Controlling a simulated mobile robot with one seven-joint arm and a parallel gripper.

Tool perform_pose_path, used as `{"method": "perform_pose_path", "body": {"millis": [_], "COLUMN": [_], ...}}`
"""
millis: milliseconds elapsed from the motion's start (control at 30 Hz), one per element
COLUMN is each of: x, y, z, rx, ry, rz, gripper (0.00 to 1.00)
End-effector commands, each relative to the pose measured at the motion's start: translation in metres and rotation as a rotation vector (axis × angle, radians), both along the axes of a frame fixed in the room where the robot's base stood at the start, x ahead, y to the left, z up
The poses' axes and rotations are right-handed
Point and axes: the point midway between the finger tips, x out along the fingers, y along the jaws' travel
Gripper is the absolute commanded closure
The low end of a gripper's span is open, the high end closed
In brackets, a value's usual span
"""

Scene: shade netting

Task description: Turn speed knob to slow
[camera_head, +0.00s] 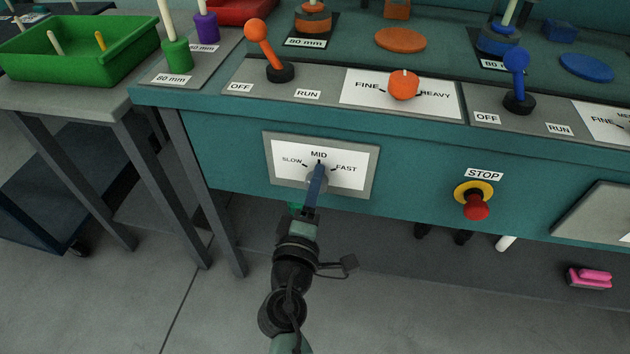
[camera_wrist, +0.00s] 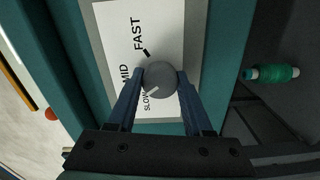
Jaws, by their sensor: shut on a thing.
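The speed knob (camera_wrist: 165,76) is a grey round knob on a white dial plate (camera_wrist: 108,18) marked SLOW, MID and FAST. My gripper (camera_wrist: 160,85) is shut on the knob, with a blue finger on each side. A short white mark on the knob's face is on the side toward the SLOW label in the wrist view. In the head view the dial plate (camera_head: 358,157) sits on the teal front panel, and my gripper (camera_head: 316,178) covers the knob there.
A red STOP button (camera_head: 475,207) on a yellow ring is to the right on the same panel. Above are an orange lever (camera_head: 262,40), an orange FINE–HEAVY knob (camera_head: 403,85) and a blue lever (camera_head: 516,70). A green tray (camera_head: 80,50) stands at the upper left. Open floor lies in front.

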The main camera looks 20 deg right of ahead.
Motion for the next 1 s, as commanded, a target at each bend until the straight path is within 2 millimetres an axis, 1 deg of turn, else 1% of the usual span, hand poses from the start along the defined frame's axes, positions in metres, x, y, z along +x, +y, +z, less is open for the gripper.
{"method": "perform_pose_path", "body": {"millis": [200,500,733,1000], "x": [-0.0003,-0.0004,-0.0004,-0.0004], "y": [0.0009,0.0007,0.0006,0.0005], "z": [0.0002,-0.0006,-0.0011,-0.0015], "rx": [-0.151,-0.293,-0.34,-0.353], "ry": [0.105,0.201,0.232,0.241], "rz": [0.002,0.001,0.001,0.001], "gripper": [1.0,1.0,1.0,1.0]}}
